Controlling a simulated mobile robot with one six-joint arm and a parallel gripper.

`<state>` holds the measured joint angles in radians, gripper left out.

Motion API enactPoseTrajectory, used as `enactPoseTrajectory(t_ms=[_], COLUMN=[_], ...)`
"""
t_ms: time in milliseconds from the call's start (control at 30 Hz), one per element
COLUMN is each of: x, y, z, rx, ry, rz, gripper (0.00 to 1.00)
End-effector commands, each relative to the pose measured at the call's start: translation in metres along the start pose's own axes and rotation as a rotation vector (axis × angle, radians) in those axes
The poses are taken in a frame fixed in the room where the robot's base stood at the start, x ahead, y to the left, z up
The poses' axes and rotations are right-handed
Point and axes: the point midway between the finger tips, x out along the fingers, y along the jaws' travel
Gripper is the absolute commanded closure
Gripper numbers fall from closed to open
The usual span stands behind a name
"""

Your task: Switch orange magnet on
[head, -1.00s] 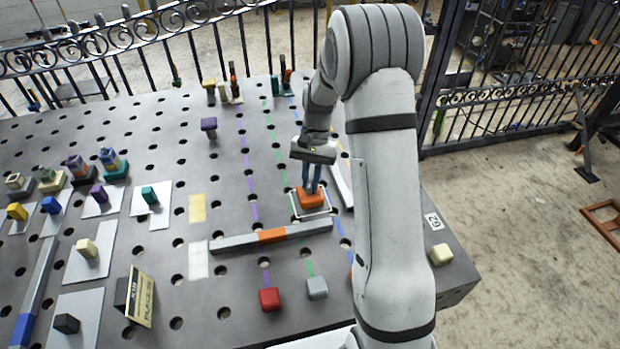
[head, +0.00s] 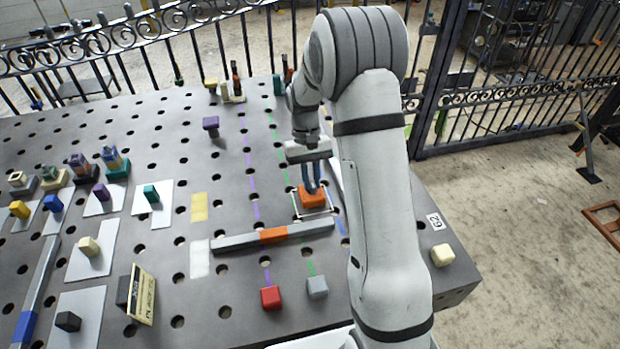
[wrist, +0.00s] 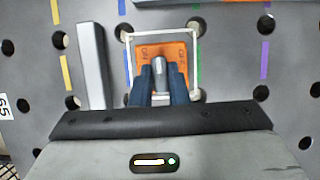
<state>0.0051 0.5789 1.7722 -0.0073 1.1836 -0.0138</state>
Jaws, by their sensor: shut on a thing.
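The orange magnet (head: 314,198) sits on the perforated table inside a white square outline, just behind a grey bar with an orange middle. In the wrist view the orange magnet (wrist: 183,50) shows lettering on both sides of a grey knob (wrist: 159,68) at its centre. My gripper (head: 311,188) is above the magnet with its blue fingers reaching down to it. In the wrist view my gripper (wrist: 160,88) has its fingers on either side of the grey knob, shut on it. The lower part of the knob is partly hidden by the fingers.
The grey bar with the orange middle (head: 235,241) lies in front of the magnet. Another grey bar (wrist: 91,65) lies beside it in the wrist view. A red block (head: 271,298) and a grey block (head: 317,288) stand nearer. Several coloured pieces stand at the left.

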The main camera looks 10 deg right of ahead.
Motion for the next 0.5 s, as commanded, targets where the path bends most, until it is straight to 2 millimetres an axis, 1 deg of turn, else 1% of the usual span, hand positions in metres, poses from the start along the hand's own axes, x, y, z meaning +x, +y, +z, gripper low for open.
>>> enactPoseTrajectory(t_ms=[300,333,500], x=[-0.0006,-0.0006,-0.0005], y=[-0.0006,-0.0006,-0.0005], z=[-0.0003,-0.0003,-0.0002], rx=[-0.001,-0.001,-0.001], ry=[0.002,0.002,0.002], rz=[0.000,0.000,0.000], gripper=[1.00,0.85,0.71])
